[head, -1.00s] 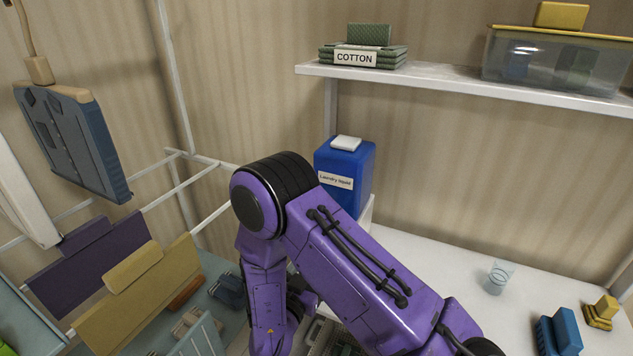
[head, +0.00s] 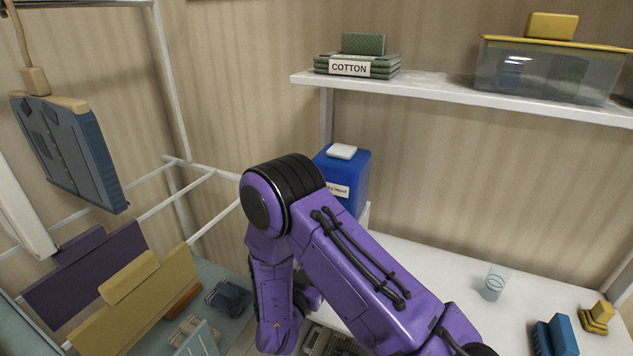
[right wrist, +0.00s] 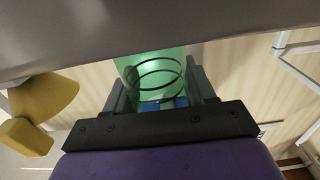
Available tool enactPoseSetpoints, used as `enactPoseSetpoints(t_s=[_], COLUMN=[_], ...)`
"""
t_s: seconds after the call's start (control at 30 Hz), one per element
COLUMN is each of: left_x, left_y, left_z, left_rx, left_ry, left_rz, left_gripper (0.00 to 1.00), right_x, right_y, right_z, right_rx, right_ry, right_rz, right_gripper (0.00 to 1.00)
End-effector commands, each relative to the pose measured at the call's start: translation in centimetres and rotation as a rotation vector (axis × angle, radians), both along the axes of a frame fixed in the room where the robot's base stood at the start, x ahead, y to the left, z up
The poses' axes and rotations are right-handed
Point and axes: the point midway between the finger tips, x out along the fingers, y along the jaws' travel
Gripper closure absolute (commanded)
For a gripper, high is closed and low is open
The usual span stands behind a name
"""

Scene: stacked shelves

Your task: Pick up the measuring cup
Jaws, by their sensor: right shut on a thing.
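My right gripper (right wrist: 158,82) shows in the right wrist view, with a dark finger on each side of a see-through green cup (right wrist: 150,66) with dark rings, which looks like the measuring cup. It is shut on this cup. In the head view my purple right arm bends down in the middle, and its gripper and the held cup are hidden. A similar small clear cup with rings (head: 494,283) stands upright on the white surface at the right, apart from the arm. My left gripper is in neither view.
A blue laundry liquid container (head: 350,178) stands right behind my arm. A white shelf (head: 450,92) above bears green cotton cloths (head: 357,65) and a clear bin (head: 545,72). Blue blocks (head: 556,336) lie at the lower right.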

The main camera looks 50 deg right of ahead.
Motion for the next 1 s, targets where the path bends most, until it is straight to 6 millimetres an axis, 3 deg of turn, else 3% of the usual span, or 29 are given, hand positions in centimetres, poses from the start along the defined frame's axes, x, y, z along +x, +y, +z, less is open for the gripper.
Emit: enactPoseSetpoints(t_s=[0.23,0.47,0.7,0.83,1.0], left_x=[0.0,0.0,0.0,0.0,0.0], left_y=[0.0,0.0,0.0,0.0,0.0], left_z=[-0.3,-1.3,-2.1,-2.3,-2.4], left_rx=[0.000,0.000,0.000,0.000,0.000], left_ry=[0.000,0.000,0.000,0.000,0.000], left_rz=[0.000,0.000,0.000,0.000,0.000], left_gripper=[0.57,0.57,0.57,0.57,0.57], right_x=[0.0,-1.4,-3.4,-4.1,-4.6], right_y=[0.2,5.7,13.1,15.7,17.3], right_z=[3.1,2.7,2.8,2.8,2.9], right_rx=[0.000,-0.002,-0.001,-0.002,-0.001], right_ry=[-0.002,-0.001,-0.002,-0.001,0.000], right_rz=[0.001,0.006,0.004,0.003,0.000], right_gripper=[0.80,0.80,0.80,0.80,0.80])
